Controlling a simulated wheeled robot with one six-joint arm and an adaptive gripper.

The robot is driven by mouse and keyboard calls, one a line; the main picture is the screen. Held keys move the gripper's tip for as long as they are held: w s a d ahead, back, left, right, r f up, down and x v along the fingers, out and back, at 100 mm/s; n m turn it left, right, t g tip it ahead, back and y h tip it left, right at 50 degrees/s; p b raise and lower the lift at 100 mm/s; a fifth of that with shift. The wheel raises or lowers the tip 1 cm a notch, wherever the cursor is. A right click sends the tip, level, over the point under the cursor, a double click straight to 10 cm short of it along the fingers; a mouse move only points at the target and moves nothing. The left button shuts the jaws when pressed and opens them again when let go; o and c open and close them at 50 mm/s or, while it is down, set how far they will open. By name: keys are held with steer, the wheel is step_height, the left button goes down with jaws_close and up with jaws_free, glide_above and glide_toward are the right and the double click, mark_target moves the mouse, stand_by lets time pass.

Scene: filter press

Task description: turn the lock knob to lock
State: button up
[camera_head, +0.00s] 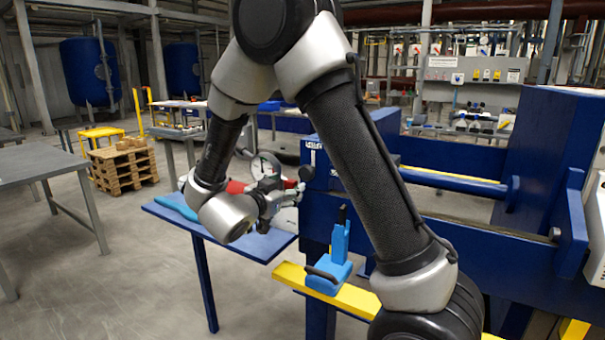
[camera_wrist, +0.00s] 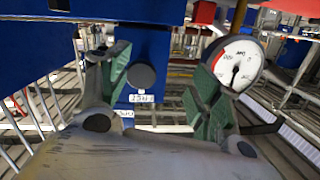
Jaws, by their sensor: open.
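A dark round knob (camera_wrist: 141,76) sits on a blue panel in the wrist view, with a small white label (camera_wrist: 141,98) below it; the label is too small to read surely. My gripper (camera_wrist: 164,68) is open, its green-padded fingers to the left and right of the knob in the picture. The knob appears nearer the left finger, and I see no clear contact. In the head view my gripper (camera_head: 287,192) is at the left end of the blue press frame (camera_head: 345,212). A dark round part (camera_head: 306,173) on that end may be the knob.
A white dial gauge (camera_wrist: 238,65) stands close beside the right finger. A blue side table (camera_head: 262,246) lies below my gripper. A blue lever fitting (camera_head: 330,262) stands on a yellow bar (camera_head: 360,300) at the press front.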

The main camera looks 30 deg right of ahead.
mark_target(305, 173)
steer(key=shift+m+g+h, duration=0.3)
steer(key=shift+h, duration=0.6)
steer(key=d, duration=0.2)
steer(key=w+d+r, duration=0.1)
steer(key=d, duration=0.1)
steer(key=d+r, duration=0.1)
steer(key=d, duration=0.1)
steer(key=shift+w+d+r, duration=0.25)
steer(key=shift+w+d, duration=0.05)
steer(key=shift+w, duration=0.1)
steer(key=shift+w+d, duration=0.45)
steer(key=shift+d, duration=0.1)
steer(key=c, duration=1.1)
steer(key=shift+o, duration=0.2)
